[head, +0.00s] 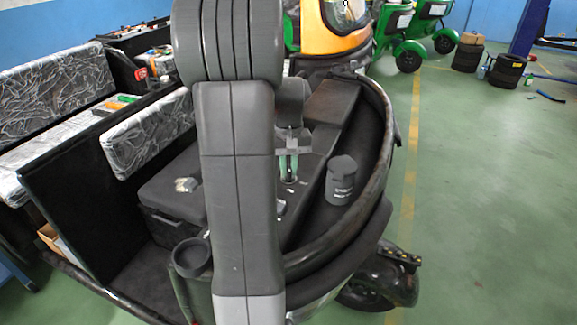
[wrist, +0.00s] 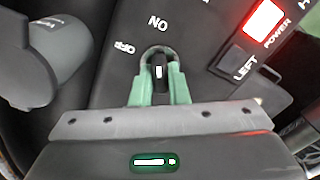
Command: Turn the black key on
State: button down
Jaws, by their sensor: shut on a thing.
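The black key (wrist: 158,75) stands in the panel between the green fingertips of my gripper (wrist: 158,88) in the wrist view. My gripper is shut on it. The key's white mark runs upright in the picture, roughly in line with the ON label (wrist: 157,23). The OFF label (wrist: 124,47) is to the upper left. In the head view my gripper (head: 288,166) points down at the dark panel, and I cannot make out the key there.
A dark cylindrical container (head: 341,182) stands right of my gripper in the head view. In the wrist view, a red-lit POWER switch (wrist: 263,20) and a LEFT switch (wrist: 243,68) are to the right. A curved black rim (head: 375,130) borders the panel area.

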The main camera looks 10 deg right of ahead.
aim_at(289, 167)
jog(key=shift+m, duration=0.3)
jog(key=c, duration=1.4)
grip_release()
notch_tip(289, 167, up, 14)
jog(key=shift+f, duration=0.2)
notch_tip(289, 167, down, 14)
jog(key=shift+r, duration=0.2)
